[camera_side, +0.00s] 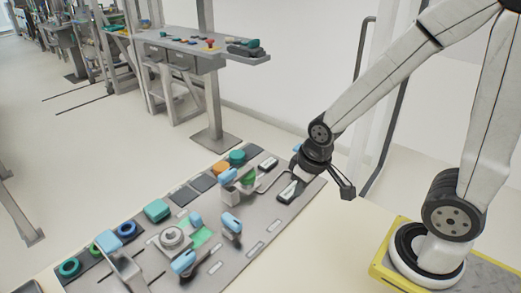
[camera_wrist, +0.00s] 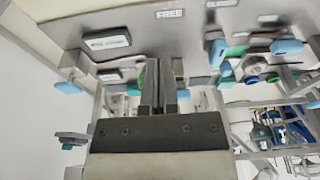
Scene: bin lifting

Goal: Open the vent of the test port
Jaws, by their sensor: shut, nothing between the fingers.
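My gripper (camera_side: 347,191) hangs in the air at the right end of the grey panel (camera_side: 262,232), apart from it. In the wrist view its two dark fingers (camera_wrist: 161,62) are together with nothing between them. The panel carries several light-blue handles, among them one at the front (camera_side: 183,262), one at the middle (camera_side: 231,222) and one near a green part (camera_side: 228,177). A round grey fitting (camera_side: 172,238) sits left of the middle. I cannot tell which part is the test port or its vent.
Teal (camera_side: 157,210) and orange (camera_side: 222,168) parts stand along the panel's back edge. Dark labelled blocks (camera_side: 291,190) lie at its right end. A "FREE" label (camera_wrist: 170,14) shows in the wrist view. Another bench (camera_side: 180,45) stands behind; open floor lies between.

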